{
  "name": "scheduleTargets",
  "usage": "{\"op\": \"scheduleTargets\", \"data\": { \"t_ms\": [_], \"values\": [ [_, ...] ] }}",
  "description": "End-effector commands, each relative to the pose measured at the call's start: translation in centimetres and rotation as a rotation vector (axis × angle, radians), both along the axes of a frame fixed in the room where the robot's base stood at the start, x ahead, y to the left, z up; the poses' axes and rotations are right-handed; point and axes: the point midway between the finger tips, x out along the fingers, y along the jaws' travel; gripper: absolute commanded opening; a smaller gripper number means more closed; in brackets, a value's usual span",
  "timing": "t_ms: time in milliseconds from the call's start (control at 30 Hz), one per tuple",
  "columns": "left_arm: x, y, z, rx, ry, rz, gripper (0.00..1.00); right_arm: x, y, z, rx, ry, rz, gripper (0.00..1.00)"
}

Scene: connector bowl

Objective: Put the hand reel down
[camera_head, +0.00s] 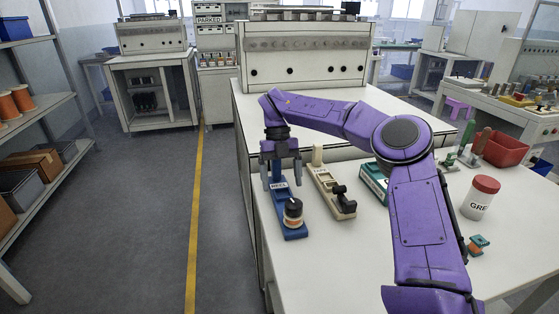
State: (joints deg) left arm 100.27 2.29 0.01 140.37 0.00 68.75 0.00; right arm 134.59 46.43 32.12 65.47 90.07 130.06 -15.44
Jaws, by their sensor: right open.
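The hand reel (289,228) has a blue base marked REEL and carries a spool with a black top and an orange band. It rests on the white table top near its left edge. My right gripper (280,181) points down over the far end of the reel, with its grey fingers apart. A blue upright part of the reel shows between the fingers, and the gripper is not closed on it. Whether a finger touches it cannot be told. My left gripper is not in view.
A cream tool (328,188) with a black part lies just right of the reel. My right arm hides part of a green box (374,182). A white jar (480,198) with a red lid, a small orange-and-teal spool (479,244) and a red bin (505,149) are farther right.

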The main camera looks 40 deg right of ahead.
Motion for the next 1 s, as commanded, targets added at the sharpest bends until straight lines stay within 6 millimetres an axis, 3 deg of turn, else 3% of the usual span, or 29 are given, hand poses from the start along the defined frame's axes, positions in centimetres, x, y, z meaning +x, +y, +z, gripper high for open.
{"op": "scheduleTargets", "data": {
  "t_ms": [33, 100, 300, 1000],
  "values": [
    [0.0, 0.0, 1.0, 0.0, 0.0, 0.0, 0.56, 0.6, -0.3, 1.8, -0.006, 0.0, -0.003, 0.85],
    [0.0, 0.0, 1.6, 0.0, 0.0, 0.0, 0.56, 1.2, -0.6, 3.6, -0.005, -0.001, -0.004, 0.85],
    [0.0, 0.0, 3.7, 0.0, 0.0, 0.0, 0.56, 2.5, -1.4, 7.3, -0.003, 0.003, -0.003, 0.85],
    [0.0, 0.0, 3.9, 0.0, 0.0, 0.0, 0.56, 2.9, -1.6, 8.0, 0.0, 0.001, 0.0, 0.85]
  ]
}}
